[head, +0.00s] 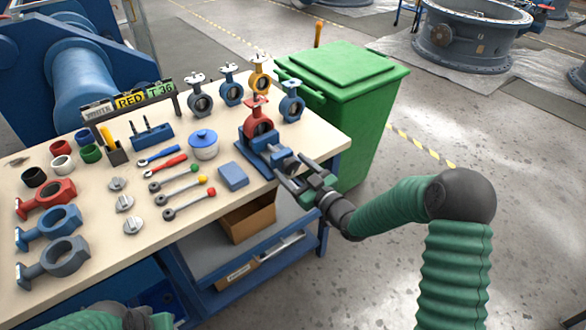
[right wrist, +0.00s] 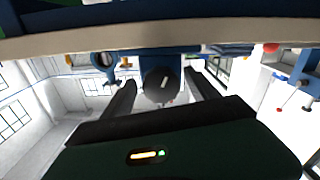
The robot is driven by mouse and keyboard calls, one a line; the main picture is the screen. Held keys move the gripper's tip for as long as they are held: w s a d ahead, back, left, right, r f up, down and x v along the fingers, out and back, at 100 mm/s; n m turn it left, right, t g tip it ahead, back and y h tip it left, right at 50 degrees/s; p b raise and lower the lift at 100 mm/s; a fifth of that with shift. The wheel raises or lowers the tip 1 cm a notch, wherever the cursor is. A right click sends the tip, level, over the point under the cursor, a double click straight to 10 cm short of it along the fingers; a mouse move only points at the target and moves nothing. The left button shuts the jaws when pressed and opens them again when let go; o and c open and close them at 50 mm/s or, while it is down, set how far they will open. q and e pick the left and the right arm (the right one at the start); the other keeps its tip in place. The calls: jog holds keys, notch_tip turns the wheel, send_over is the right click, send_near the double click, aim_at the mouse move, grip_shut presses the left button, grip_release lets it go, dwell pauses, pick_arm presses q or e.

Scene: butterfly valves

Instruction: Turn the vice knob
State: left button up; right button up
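The blue vice (head: 251,150) stands at the table's right front edge, with a red butterfly valve (head: 258,124) upright in it. The vice knob shows in the right wrist view (right wrist: 161,86) as a dark round face with a pale mark. My right gripper (head: 289,167) points at the vice from the front right. In the right wrist view its two fingers stand apart, one on each side of the knob, with gaps between. Whether the fingertips overlap the knob in depth is unclear. My left gripper (head: 128,312) is only partly in view at the bottom left edge.
The workbench (head: 105,275) carries several valve bodies, rings, wrenches, a blue pot (head: 203,146) and a blue block (head: 233,177). A green bin (head: 345,85) stands behind the bench's right end. The floor to the right is open.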

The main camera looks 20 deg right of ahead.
jog(key=shift+s, duration=0.1)
jog(key=p+v, duration=0.2)
jog(key=v, duration=1.4)
jog(key=shift+s+d, duration=0.15)
jog(key=shift+s, duration=0.15)
notch_tip(320, 180, down, 5)
jog(key=w+g+h, duration=0.1)
jog(key=g+h, duration=0.2)
jog(key=g, duration=0.1)
jog(key=s+a+f+m+g+h, duration=0.1)
jog(key=s+a+m+g+h, duration=0.15)
jog(key=s+g, duration=0.4)
jog(key=s+a+f+m+g+h, duration=0.1)
jog(key=s+a+m+g, duration=0.25)
jog(key=s, duration=0.55)
jog(key=w+r+p+v, duration=0.1)
jog(key=w+p+v, duration=0.2)
jog(key=p+v, duration=1.4)
jog(key=shift+w+d+p, duration=0.15)
jog(key=shift+d+p, duration=0.25)
jog(key=shift+d, duration=0.1)
